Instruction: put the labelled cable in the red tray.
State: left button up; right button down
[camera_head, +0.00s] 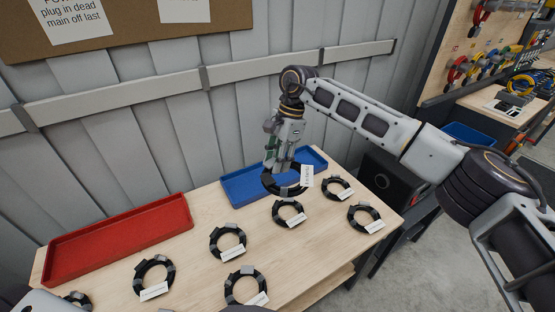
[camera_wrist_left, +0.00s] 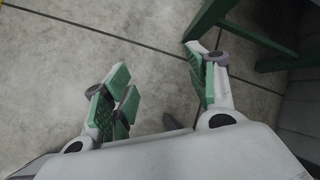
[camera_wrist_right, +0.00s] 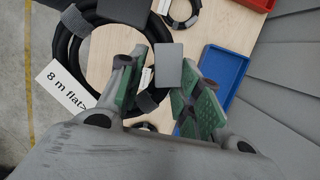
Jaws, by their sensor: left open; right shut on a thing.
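My right gripper (camera_head: 281,164) is shut on a coiled black cable (camera_head: 268,184) with grey straps and a white label (camera_head: 307,176). The coil hangs over the front edge of the blue tray. The red tray (camera_head: 120,242) lies empty at the left of the table. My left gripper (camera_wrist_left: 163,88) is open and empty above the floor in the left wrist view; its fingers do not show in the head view.
Several other labelled black coils, such as one at front left (camera_head: 153,277) and one in the middle (camera_head: 228,241), lie on the wooden table (camera_head: 190,258). The blue tray (camera_head: 240,190) stands at the back, near the grey wall. Bare table lies between the trays.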

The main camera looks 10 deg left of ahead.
pick_arm(q)
jog(key=w+d+f+t+h, duration=0.1)
jog(key=w+d+f, duration=0.3)
jog(key=w+d, duration=0.6)
jog(key=w+d+f+t+h, duration=0.1)
jog(key=w+d+f+t, duration=0.2)
jog(key=w+d, duration=0.8)
jog(key=w+d+f+t+h, duration=0.2)
jog(key=w+d+f, duration=0.3)
jog(key=w+d, duration=0.6)
jog(key=w, duration=0.9)
jog(key=shift+f+m, duration=0.25)
jog(key=shift+m, duration=0.05)
